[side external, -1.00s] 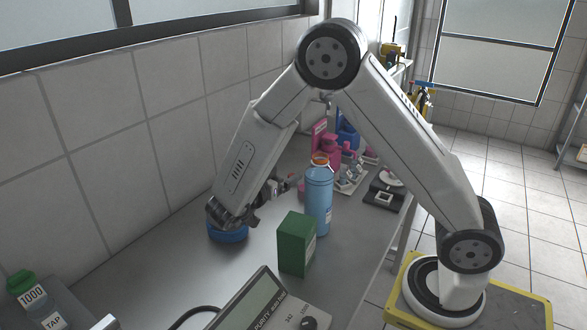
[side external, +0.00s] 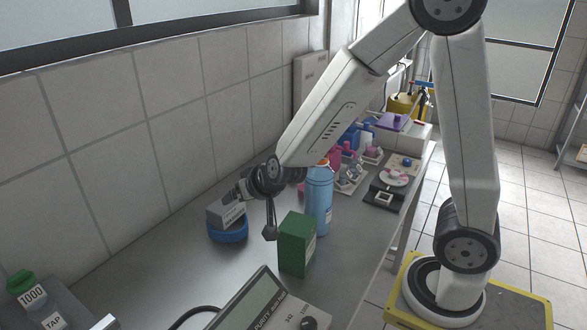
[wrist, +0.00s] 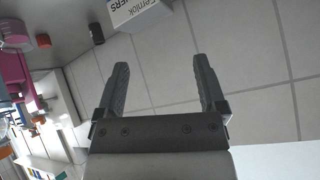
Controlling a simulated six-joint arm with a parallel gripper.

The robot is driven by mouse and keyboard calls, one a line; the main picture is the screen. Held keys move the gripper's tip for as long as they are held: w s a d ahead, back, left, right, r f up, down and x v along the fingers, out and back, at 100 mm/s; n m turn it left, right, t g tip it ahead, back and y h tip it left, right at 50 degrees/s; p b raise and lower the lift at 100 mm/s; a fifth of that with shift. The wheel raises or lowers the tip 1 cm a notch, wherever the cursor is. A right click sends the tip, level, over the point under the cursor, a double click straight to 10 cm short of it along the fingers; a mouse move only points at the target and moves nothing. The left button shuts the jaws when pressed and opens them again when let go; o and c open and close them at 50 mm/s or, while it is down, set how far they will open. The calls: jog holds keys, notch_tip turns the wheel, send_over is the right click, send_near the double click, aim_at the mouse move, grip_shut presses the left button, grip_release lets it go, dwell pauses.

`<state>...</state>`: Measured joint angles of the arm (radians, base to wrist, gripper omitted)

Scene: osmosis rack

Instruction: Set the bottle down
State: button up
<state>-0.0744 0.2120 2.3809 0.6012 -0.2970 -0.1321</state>
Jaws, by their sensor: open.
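A blue bottle (side external: 318,203) with an orange cap stands upright on the bench behind the green box. Another bottle (side external: 38,303), with a green cap and labels "1000" and "TAP", stands at the near left corner. My gripper (wrist: 161,62) is open in the wrist view, with nothing between its fingers. In the side view it is left of the blue bottle, close to a pale grey box (side external: 226,214) that rests on a round blue base (side external: 229,234). The printed box also shows beyond the fingertips in the wrist view (wrist: 137,12). My wrist partly hides the bottle's surroundings.
The green box (side external: 296,243) stands on the bench (side external: 175,270) in front of the blue bottle. A meter with a screen (side external: 262,300) is at the near edge. Pink bottles and small items crowd the back. The tiled wall runs along the left.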

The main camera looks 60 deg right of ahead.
jog(key=s+f+n+g, duration=0.1)
jog(key=s+n+g, duration=0.1)
jog(key=s, duration=0.5)
jog(key=s+f+n+g+y, duration=0.1)
jog(key=s+f+n+g, duration=0.1)
jog(key=s, duration=0.5)
jog(key=shift+s+n+g, duration=0.15)
jog(key=shift+n+g, duration=0.35)
jog(key=shift+g, duration=0.7)
